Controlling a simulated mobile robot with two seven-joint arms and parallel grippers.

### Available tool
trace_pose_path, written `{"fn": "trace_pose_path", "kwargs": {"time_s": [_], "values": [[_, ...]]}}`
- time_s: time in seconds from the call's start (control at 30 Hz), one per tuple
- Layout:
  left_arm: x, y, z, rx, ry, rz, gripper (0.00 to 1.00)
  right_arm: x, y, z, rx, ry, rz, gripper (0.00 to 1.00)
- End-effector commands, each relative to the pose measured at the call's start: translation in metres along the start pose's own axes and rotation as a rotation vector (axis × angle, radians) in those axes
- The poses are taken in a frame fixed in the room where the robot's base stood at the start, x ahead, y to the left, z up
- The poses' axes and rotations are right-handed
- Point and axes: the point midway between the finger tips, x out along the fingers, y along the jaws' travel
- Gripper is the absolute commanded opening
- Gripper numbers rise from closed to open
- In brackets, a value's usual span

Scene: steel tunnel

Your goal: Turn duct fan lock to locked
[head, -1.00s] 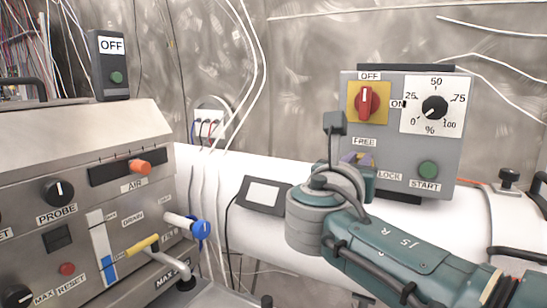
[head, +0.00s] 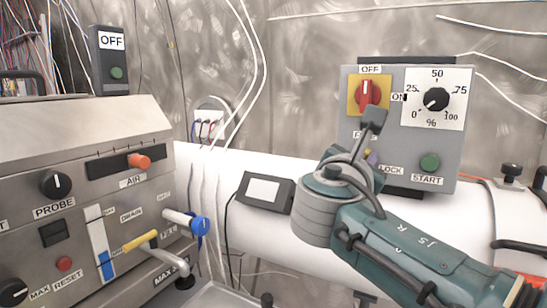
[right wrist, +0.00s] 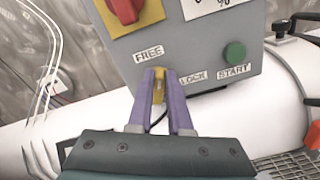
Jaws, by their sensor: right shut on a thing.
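The duct fan panel (head: 405,133) is a grey box on the white duct, with FREE and LOCK labels at its lower left. The yellow lock key (right wrist: 158,91) sits between these labels in the right wrist view. My right gripper (right wrist: 165,80) is shut on it, one purple finger on each side. In the head view my right wrist hides most of the lock and part of the FREE label. I cannot tell exactly which label the key points to. My left gripper is not in view.
The panel also carries a red switch (head: 368,93) on a yellow plate, a percent dial (head: 436,99) and a green START button (head: 430,162). A small grey box (head: 264,191) sits on the duct. A steel console (head: 75,145) with knobs and levers fills the left.

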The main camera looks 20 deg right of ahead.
Motion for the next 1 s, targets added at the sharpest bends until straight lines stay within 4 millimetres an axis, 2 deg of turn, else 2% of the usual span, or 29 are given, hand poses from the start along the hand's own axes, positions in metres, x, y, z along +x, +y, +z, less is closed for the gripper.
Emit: {"fn": "trace_pose_path", "kwargs": {"time_s": [1.0], "values": [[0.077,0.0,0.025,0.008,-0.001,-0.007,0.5,0.0,-0.017,-0.012,0.936,0.0,0.001,0.0]]}}
